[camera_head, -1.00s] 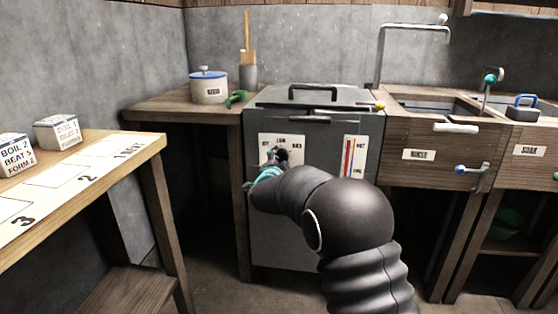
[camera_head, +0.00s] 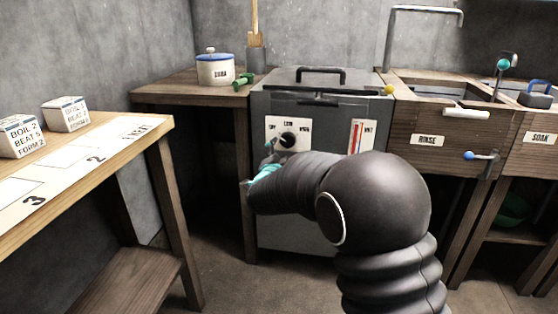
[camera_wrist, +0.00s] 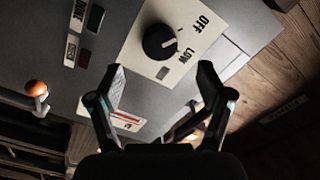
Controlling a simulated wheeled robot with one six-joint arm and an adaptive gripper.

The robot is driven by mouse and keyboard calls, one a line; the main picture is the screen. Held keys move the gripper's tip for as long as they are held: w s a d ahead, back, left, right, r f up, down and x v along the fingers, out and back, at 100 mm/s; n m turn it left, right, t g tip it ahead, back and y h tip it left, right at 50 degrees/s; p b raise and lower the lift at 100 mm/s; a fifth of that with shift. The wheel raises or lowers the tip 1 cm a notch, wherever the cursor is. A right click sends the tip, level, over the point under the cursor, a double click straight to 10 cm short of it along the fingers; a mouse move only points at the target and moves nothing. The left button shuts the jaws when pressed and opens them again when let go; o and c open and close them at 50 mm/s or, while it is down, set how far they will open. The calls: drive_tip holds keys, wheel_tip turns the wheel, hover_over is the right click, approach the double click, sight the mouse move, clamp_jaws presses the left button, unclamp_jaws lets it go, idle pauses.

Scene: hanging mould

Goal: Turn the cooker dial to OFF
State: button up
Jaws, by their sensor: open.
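The cooker dial (camera_head: 288,140) is a round black knob on a white label plate on the cooker's grey front. It shows large in the wrist view (camera_wrist: 158,41), with OFF and LOW printed beside it. A short white mark on the knob seems to face LOW rather than OFF. My gripper (camera_wrist: 160,72) is open, and its two fingertips are spread below the dial in the wrist picture, with nothing between them. In the head view my gripper (camera_head: 267,160) is just below and left of the dial, partly hidden by my wrist.
The cooker lid (camera_head: 318,90) has a black handle and is shut. A red-striped gauge (camera_head: 357,137) is right of the dial. A pot (camera_head: 216,69) stands on the left counter. A sink unit marked RINSE (camera_head: 428,140) adjoins on the right. A table with cartons (camera_head: 66,114) is at left.

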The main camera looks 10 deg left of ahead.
drive_tip(key=shift+s, duration=2)
